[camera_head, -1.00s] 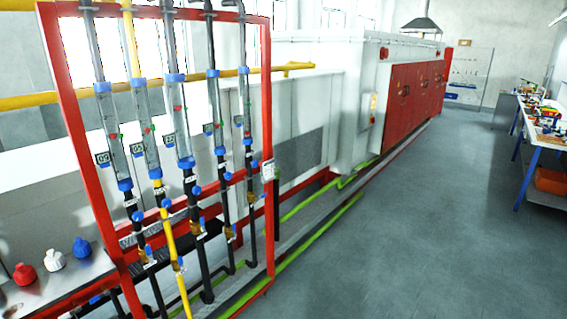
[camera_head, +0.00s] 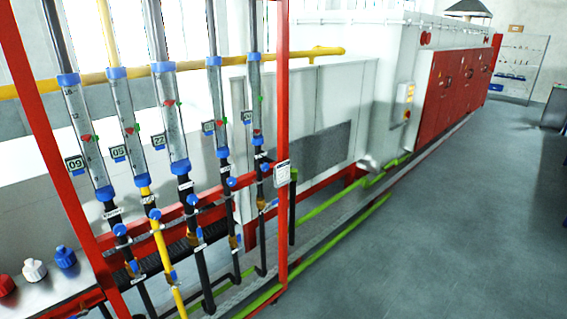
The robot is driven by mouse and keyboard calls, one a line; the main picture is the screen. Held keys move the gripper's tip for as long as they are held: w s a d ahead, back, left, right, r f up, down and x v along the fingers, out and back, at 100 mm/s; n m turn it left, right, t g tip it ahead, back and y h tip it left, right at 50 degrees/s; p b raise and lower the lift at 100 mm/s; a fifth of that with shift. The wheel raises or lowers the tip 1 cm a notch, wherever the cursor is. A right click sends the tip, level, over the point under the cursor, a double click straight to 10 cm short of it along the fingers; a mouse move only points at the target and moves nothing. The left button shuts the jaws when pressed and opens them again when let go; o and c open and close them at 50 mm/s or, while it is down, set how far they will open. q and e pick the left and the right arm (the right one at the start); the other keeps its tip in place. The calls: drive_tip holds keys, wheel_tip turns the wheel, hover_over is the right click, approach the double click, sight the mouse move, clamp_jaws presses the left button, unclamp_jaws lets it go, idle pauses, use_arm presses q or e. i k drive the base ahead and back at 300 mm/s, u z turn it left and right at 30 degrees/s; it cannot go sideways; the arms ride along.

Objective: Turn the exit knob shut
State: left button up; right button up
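A red frame (camera_head: 282,160) holds several upright clear flow tubes (camera_head: 173,110) with blue end caps and number tags such as 09 (camera_head: 75,165), 05 (camera_head: 119,153) and 22 (camera_head: 159,141). Below the tubes, each line has a small white label and a round blue knob, among them a left knob (camera_head: 120,229), a middle knob (camera_head: 192,200) and a right knob (camera_head: 265,167). The labels are too small to read, so I cannot tell which knob is the exit knob or whether it is shut. Neither of my grippers is in view.
A yellow pipe (camera_head: 310,56) crosses behind the tubes. Red, white and blue bottle-like items (camera_head: 34,270) stand on a ledge at lower left. A grey furnace housing with red panels (camera_head: 450,92) runs back to the right. The grey floor (camera_head: 440,220) at right is clear.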

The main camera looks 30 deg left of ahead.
sight(265, 167)
drive_tip(key=u, duration=0.2)
drive_tip(key=i, duration=0.65)
drive_tip(key=u, duration=0.9)
drive_tip(key=i, duration=0.6)
drive_tip(key=u, duration=0.6)
